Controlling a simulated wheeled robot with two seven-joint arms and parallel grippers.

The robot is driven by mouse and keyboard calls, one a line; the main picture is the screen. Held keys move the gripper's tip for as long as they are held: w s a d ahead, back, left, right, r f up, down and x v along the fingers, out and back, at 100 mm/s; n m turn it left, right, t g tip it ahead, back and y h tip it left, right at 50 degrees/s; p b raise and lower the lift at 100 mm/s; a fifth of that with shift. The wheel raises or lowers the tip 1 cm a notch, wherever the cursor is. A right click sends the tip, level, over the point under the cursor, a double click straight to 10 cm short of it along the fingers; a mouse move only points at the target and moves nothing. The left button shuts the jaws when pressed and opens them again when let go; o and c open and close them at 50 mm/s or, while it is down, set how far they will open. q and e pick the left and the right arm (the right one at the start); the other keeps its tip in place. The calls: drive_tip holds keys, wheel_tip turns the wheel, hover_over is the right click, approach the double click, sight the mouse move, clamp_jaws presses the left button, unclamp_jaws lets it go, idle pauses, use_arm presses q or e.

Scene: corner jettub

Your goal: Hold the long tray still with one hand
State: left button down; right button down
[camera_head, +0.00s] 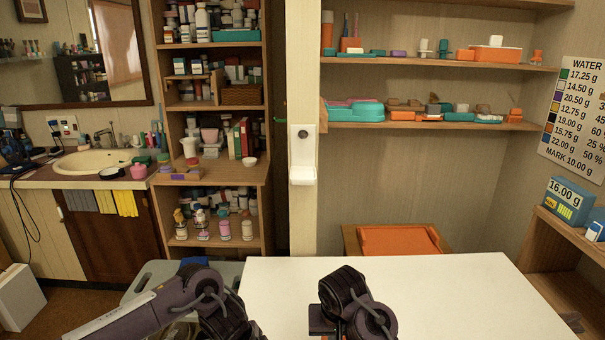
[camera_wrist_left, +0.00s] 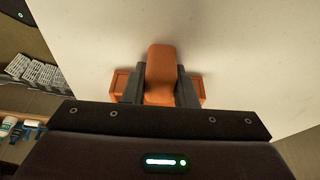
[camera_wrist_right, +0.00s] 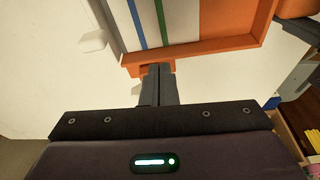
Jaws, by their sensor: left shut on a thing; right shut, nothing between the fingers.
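In the left wrist view my left gripper (camera_wrist_left: 160,85) is shut on a rounded orange piece (camera_wrist_left: 161,62) over the white table. Wider orange parts show on both sides behind the fingers. I cannot tell whether this piece belongs to the long tray. In the right wrist view an orange-rimmed tray (camera_wrist_right: 222,49) with pale panels and blue and green stripes runs out of the top of the picture. My right gripper (camera_wrist_right: 158,72) is shut and empty at its near rim, by a small orange tab; contact is unclear. In the head view both gripper tips are hidden.
The white table (camera_head: 450,290) has a bare top in the head view. An orange-topped wooden piece (camera_head: 400,240) stands behind it. A white post (camera_head: 302,100) rises at the back.

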drive_tip(key=shift+w+d, duration=0.3)
drive_tip(key=shift+w, duration=0.25)
idle(0.7)
drive_tip(key=shift+s+d, duration=0.1)
drive_tip(key=shift+d, duration=0.4)
drive_tip(key=shift+d, duration=0.35)
drive_tip(key=shift+d, duration=0.3)
idle(0.4)
